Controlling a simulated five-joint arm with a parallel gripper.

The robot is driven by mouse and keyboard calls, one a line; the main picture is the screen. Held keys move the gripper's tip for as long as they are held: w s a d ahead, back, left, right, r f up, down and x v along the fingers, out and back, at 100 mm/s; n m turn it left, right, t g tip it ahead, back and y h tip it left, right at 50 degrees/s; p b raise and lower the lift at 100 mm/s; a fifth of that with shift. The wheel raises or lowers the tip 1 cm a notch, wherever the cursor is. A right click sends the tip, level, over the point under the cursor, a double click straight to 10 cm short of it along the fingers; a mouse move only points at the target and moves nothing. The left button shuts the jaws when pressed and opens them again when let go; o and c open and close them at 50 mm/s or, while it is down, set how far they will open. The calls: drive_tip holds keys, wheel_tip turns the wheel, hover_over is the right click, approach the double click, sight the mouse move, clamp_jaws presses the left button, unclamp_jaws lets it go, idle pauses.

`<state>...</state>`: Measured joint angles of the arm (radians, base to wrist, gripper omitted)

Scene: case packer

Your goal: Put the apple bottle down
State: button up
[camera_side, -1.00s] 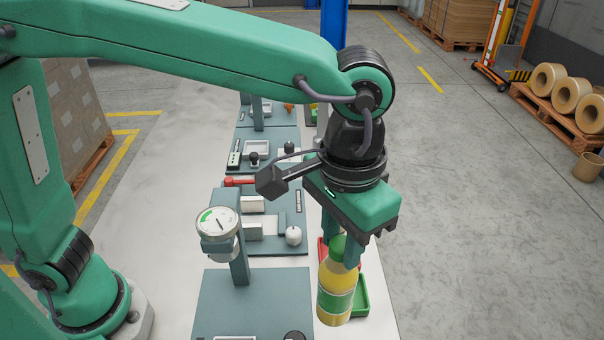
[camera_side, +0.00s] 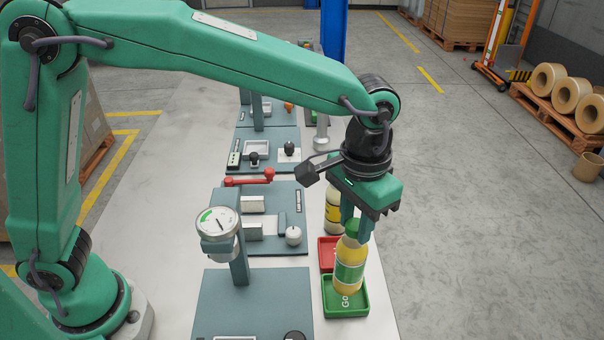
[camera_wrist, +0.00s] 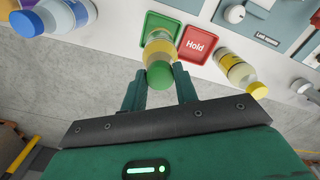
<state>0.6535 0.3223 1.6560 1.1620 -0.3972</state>
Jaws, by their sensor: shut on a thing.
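The apple bottle (camera_side: 350,268), yellow with a green label and green cap, stands about upright over the green tray (camera_side: 327,300). In the wrist view the bottle (camera_wrist: 159,50) points its cap at the camera, and the green tray (camera_wrist: 152,19) lies beyond it. My gripper (camera_side: 356,232) is shut on the bottle near its cap; the two fingers also show in the wrist view (camera_wrist: 160,88). The bottle's base is within the tray's outline, but I cannot tell whether it touches the tray floor.
A red tray marked Hold (camera_wrist: 197,44) adjoins the green tray. A bottle with a yellow cap (camera_wrist: 235,68) stands past it. A blue-labelled bottle (camera_wrist: 58,14) is at the wrist view's upper left. A gauge on a post (camera_side: 218,222) stands left of the trays.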

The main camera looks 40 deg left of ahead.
sight(353, 237)
drive_tip(key=shift+f, duration=1.9)
drive_tip(key=o, duration=1.1)
drive_tip(key=shift+c, duration=0.2)
wheel_tip(353, 237, up, 12)
drive_tip(key=shift+r, duration=0.1)
